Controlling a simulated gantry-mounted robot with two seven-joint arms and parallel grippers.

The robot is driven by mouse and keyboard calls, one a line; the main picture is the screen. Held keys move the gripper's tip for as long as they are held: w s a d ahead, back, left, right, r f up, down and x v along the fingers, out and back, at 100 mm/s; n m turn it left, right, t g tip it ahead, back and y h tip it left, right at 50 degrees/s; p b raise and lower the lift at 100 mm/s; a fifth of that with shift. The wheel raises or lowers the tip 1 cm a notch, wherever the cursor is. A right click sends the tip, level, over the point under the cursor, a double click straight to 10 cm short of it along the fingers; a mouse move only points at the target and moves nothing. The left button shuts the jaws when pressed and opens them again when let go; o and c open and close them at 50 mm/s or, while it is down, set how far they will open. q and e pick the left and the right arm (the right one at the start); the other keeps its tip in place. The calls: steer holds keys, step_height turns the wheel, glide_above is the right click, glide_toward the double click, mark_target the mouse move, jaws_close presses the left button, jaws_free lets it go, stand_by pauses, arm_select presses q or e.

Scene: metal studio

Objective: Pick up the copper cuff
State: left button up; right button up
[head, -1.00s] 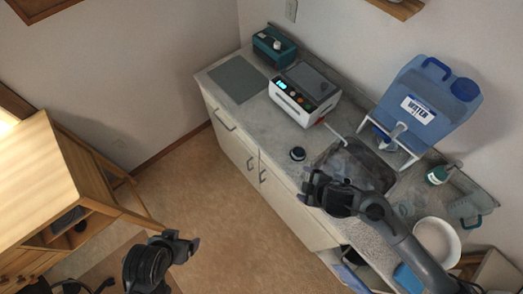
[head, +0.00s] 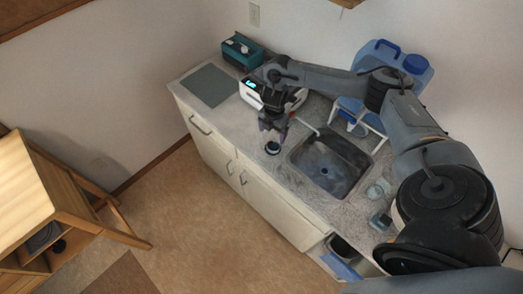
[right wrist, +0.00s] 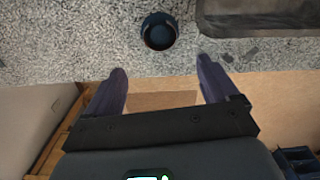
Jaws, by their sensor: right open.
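I cannot make out a clearly copper-coloured cuff in either view. A small dark, round, open-topped piece with a bluish rim (head: 272,147) stands on the speckled counter (head: 222,115), left of the sink. It also shows in the right wrist view (right wrist: 158,31), just beyond and between the fingertips; its inside is dark. My right gripper (head: 272,127) is open and empty, pointing down close to this piece. In the right wrist view its two fingers (right wrist: 162,70) are spread wide over the counter's front edge. My left gripper is not in view.
The sink (head: 331,165) lies right of the round piece. A white device (head: 252,97) stands behind my right gripper, partly hidden. The grey-green mat (head: 208,85) at the left is bare.

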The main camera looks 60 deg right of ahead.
glide_above(272, 148)
step_height(272, 148, down, 5)
steer(key=shift+a+r, duration=0.15)
steer(key=shift+r, duration=0.05)
steer(key=shift+f+p, duration=0.45)
steer(key=shift+p, duration=0.05)
step_height(272, 148, down, 3)
steer(key=shift+f+p, duration=0.15)
steer(key=shift+p, duration=0.2)
steer(key=shift+d+f, duration=0.2)
steer(key=shift+f, duration=0.35)
steer(key=shift+c, duration=0.3)
steer(key=c, duration=1.1)
steer(key=shift+o, duration=0.2)
steer(key=shift+r, duration=0.1)
